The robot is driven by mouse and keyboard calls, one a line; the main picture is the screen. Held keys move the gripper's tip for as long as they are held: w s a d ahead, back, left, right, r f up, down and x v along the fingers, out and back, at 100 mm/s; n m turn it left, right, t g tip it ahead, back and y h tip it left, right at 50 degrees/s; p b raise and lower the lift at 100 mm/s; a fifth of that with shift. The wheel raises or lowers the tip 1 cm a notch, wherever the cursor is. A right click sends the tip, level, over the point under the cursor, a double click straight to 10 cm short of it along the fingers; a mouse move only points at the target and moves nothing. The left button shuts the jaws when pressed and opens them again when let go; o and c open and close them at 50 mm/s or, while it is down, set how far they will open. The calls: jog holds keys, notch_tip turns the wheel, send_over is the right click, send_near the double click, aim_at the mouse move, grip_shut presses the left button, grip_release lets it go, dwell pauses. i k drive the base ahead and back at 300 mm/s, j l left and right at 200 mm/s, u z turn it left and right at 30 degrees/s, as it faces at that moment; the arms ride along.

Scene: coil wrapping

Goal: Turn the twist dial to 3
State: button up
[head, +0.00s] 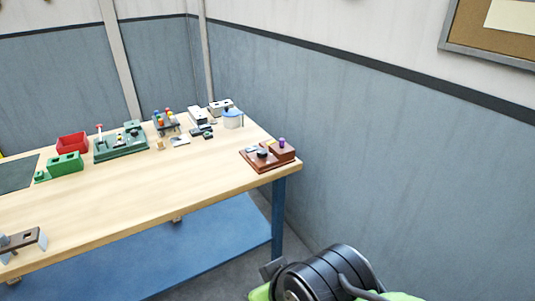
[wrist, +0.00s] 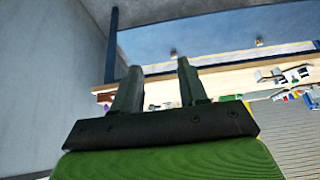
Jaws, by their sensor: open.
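A reddish-brown block unit (head: 284,161) sits at the right end of the wooden table in the head view. A dark round knob (head: 262,153) on its lower part looks like the twist dial; its markings and setting are too small to read. A purple knob (head: 281,143) stands on its raised part. My gripper is open and empty in the wrist view (wrist: 158,72), its two fingers apart. In the head view my arm shows at the bottom right, off the table and well apart from the unit.
The wooden table (head: 150,195) holds a red bin (head: 73,143), a green block (head: 66,164), a green panel (head: 121,147) and a blue-lidded pot (head: 232,119). A grey bracket (head: 22,242) stands at the front left. The table's middle is clear. A blue-grey wall (head: 400,150) bounds the right.

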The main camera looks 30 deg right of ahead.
aim_at(262, 153)
jog(key=i+l+u, duration=0.85)
jog(key=l+u, duration=0.15)
jog(key=i+l+u, duration=0.25)
jog(key=l, duration=0.25)
jog(key=l+u, duration=0.25)
jog(key=l, duration=0.1)
